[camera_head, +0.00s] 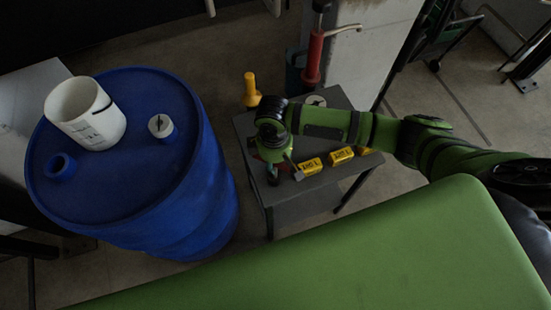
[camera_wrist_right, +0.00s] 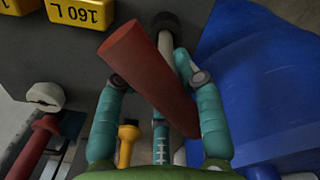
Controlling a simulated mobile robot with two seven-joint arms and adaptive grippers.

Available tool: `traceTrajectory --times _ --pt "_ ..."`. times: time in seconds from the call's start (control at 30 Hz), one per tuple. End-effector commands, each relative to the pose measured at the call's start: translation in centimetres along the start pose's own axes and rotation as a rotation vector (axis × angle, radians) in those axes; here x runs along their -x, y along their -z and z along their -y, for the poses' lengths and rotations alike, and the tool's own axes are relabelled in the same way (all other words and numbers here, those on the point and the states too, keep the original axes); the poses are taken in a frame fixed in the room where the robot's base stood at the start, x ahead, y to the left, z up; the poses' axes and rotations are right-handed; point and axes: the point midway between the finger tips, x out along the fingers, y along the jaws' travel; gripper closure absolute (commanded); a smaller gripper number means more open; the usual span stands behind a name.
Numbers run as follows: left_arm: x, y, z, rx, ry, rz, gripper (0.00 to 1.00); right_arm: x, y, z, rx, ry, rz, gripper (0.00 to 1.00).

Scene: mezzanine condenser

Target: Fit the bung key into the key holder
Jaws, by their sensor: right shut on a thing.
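My right gripper (camera_head: 275,172) is low over the small grey table. In the right wrist view its teal fingers (camera_wrist_right: 160,85) are shut on a red tapered piece, which I take to be the bung key (camera_wrist_right: 148,72); it lies slantwise between them. A pale rod with a black end (camera_wrist_right: 165,22) runs behind the red piece; I cannot tell whether it is part of the key. In the head view the gripper mostly hides the key. I cannot make out the key holder for certain in either view. My left gripper is in neither view.
Yellow 160 L blocks (camera_head: 311,166) line the table's (camera_head: 303,197) near side. A blue drum (camera_head: 125,190) with a white container (camera_head: 85,112) on top is at left.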

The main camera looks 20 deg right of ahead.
Motion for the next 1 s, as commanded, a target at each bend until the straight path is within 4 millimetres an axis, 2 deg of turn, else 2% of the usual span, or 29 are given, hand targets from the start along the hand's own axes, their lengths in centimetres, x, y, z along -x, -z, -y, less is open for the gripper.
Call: traceTrajectory --times 0.8,0.83,0.87,0.9,1.0 --pt "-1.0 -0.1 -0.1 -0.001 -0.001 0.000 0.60 -2.1 0.1 0.0 0.000 0.000 -0.001 1.00" --pt "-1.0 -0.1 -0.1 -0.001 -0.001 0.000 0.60 -2.0 0.1 0.0 0.000 0.000 -0.001 0.56" --pt "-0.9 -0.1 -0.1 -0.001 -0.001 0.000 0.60 -2.0 0.1 0.0 0.000 0.000 -0.001 0.44" --pt "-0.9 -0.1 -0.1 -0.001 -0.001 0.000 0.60 -2.0 0.1 0.0 0.000 0.000 -0.001 0.34" --pt "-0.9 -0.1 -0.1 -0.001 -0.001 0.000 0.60 -2.0 0.1 0.0 0.000 0.000 -0.001 0.34"
